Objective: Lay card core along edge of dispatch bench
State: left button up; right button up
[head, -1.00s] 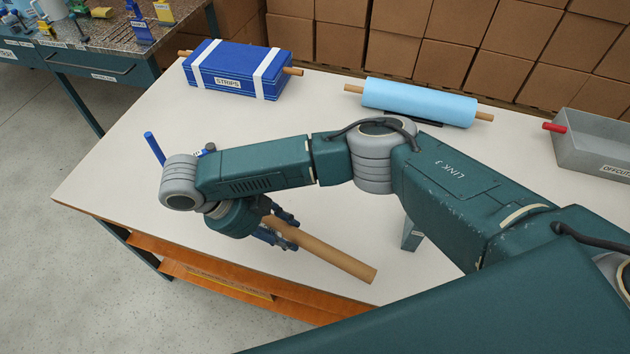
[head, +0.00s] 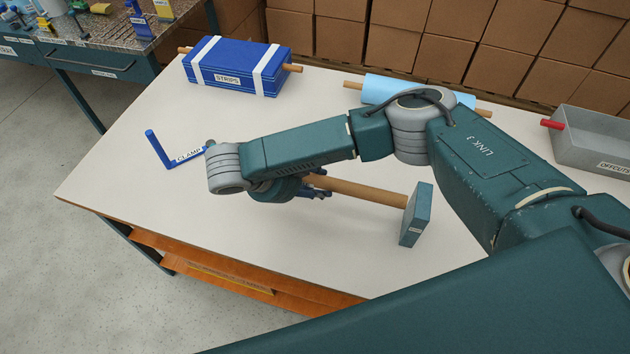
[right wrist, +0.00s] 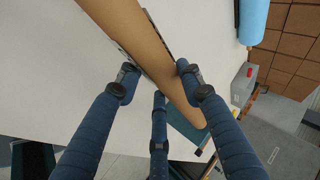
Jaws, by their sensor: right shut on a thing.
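The card core (head: 362,189) is a plain brown tube. My right gripper (head: 316,186) is shut on it near its left end and holds it over the dispatch bench (head: 125,175), a pale-topped table. In the right wrist view the core (right wrist: 150,50) runs diagonally between the blue fingers of the gripper (right wrist: 158,84). The core's right end meets or passes behind a teal block (head: 417,215); I cannot tell whether they touch. My left gripper is not in view.
A blue strips box (head: 235,68), a light blue roll (head: 375,90) and a grey offcuts tray (head: 590,150) line the back. An orange shelf (head: 230,268) shows under the front edge. The bench's left front is clear.

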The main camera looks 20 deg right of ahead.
jog(key=shift+r+p, duration=0.2)
jog(key=shift+p, duration=0.1)
notch_tip(320, 180, down, 3)
jog(key=shift+r+b, duration=0.2)
jog(key=shift+b, duration=0.65)
jog(key=shift+f+b, duration=1)
jog(key=shift+f, duration=1.75)
